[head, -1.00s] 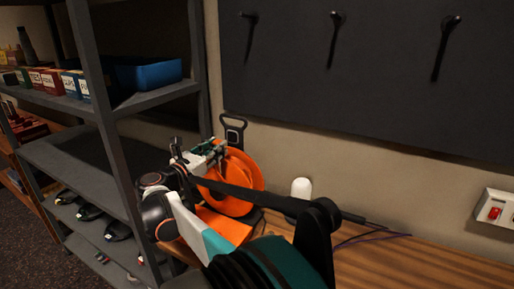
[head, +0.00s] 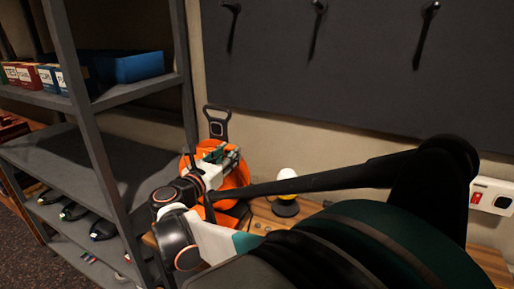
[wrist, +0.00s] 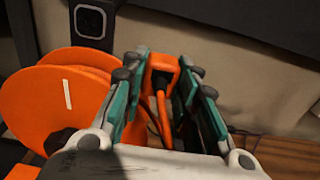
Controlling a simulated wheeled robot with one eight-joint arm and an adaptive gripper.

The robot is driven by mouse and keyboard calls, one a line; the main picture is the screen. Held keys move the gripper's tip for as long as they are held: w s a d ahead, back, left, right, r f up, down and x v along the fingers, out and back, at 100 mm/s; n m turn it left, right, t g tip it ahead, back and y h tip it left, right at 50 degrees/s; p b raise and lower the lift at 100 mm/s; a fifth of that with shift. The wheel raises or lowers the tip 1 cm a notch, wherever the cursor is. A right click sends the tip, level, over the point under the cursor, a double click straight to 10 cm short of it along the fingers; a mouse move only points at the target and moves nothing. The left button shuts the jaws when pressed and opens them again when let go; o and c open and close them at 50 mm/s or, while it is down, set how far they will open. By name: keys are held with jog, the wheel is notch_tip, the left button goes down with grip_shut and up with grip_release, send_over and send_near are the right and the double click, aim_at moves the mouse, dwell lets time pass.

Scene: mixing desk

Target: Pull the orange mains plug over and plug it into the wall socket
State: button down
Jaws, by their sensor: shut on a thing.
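The orange mains plug (wrist: 162,66) is between the fingers of my gripper (wrist: 162,78) in the wrist view, with an orange cable running back from it. My gripper is shut on the plug. In the head view my gripper (head: 224,154) is in front of the orange cable reel (head: 238,170); I cannot make out the plug there. The reel also fills the left of the wrist view (wrist: 60,95). The white wall socket (head: 492,195), with a red switch, is low on the wall at the far right of the head view, well away from my gripper and partly cut by my arm.
A grey metal shelf (head: 92,125) with a blue bin (head: 125,66) stands at the left. A small white-topped object (head: 286,206) stands on the wooden desk (head: 262,212) right of the reel. A dark tool board (head: 320,90) hangs above. My arm hides much of the desk.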

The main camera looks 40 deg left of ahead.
jog(key=w+d+f+b, duration=0.1)
jog(key=w+d+f, duration=0.2)
jog(key=w+d, duration=1.45)
jog(key=w+d+f, duration=0.4)
jog(key=d, duration=2.7)
jog(key=w+d+f+b, duration=0.1)
jog(key=w+d+f, duration=0.2)
jog(key=w+d, duration=1.45)
jog(key=shift+w+d+b, duration=0.2)
jog(key=shift+w+d, duration=0.45)
jog(key=shift+d, duration=0.15)
jog(key=shift+w+d+b, duration=0.2)
jog(key=shift+w+d, duration=0.4)
jog(key=shift+d, duration=0.2)
jog(key=shift+w, duration=0.15)
jog(key=shift+w+a, duration=0.25)
jog(key=shift+w, duration=0.4)
jog(key=shift+b, duration=0.3)
